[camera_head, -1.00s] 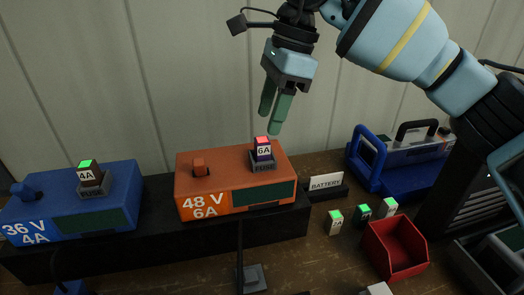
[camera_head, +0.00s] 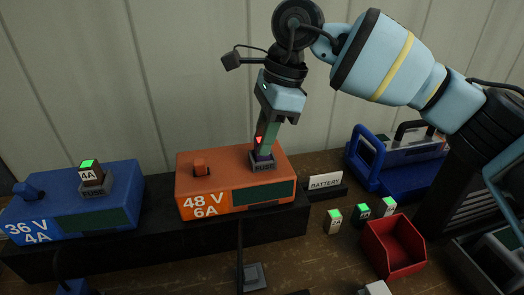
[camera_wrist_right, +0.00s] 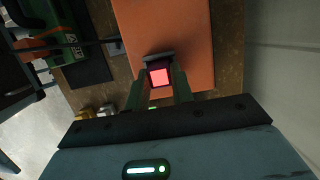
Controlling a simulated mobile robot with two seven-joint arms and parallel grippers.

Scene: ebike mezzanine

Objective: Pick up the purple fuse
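The purple fuse (camera_head: 262,155) sits upright in the fuse socket on top of the orange 48 V 6A box (camera_head: 190,180). Its lit red top (camera_wrist_right: 159,77) shows in the right wrist view, and my gripper hides much of it in the head view. My right gripper (camera_head: 266,142) points down over the socket with its green fingers on either side of the fuse. In the right wrist view the fingers (camera_wrist_right: 159,88) look open, with small gaps beside the fuse's top. My left gripper is not in view.
A blue 36 V 4A box (camera_head: 125,180) with a 4A fuse (camera_head: 90,173) stands at left. Several loose fuses (camera_head: 362,213), a red bin (camera_head: 395,248), a BATTERY sign (camera_head: 325,181) and a blue-framed case (camera_head: 400,160) are at right. A pale wall rises behind.

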